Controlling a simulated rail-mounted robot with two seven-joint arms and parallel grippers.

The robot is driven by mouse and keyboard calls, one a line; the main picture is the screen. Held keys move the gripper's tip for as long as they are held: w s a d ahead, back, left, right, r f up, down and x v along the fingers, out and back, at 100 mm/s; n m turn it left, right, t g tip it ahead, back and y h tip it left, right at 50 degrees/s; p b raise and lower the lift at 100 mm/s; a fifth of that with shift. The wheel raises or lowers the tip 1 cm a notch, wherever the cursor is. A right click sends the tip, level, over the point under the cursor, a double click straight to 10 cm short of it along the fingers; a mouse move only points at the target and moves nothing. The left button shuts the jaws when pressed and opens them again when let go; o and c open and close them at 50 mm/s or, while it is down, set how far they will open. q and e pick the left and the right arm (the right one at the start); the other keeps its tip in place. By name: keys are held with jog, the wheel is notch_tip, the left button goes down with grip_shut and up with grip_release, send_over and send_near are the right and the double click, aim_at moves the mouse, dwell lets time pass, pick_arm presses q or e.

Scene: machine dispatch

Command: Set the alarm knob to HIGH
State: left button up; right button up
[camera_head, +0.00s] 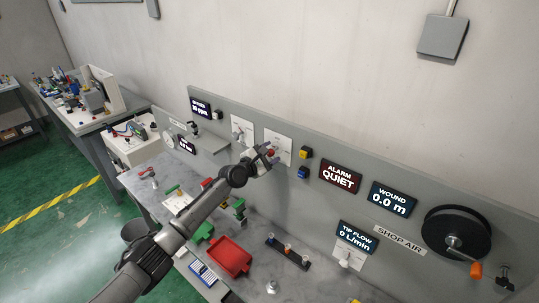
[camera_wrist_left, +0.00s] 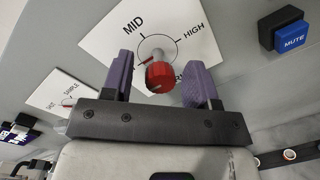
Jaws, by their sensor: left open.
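The alarm knob (camera_wrist_left: 159,75) is red and sits on a white dial plate (camera_wrist_left: 100,45) marked MID and HIGH, with a third label mostly hidden behind the knob and finger. I cannot tell clearly which mark its pointer is on. My left gripper (camera_wrist_left: 162,84) is open, its purple fingers on either side of the knob with visible gaps. In the head view the left gripper (camera_head: 267,156) is at the plate (camera_head: 284,143) on the grey panel, largely covering the knob. The alarm display (camera_head: 340,176) reads QUIET. My right gripper is not in view.
A blue MUTE button (camera_wrist_left: 291,39) is right of the dial. A second dial plate (camera_wrist_left: 66,97) is to its left. Below the panel, the bench holds a red tray (camera_head: 231,257) and a black rack (camera_head: 287,251). A hose reel (camera_head: 456,234) is at far right.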

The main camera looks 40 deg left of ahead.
pick_arm(q)
jog(key=shift+c, duration=0.5)
jog(key=c, duration=0.8)
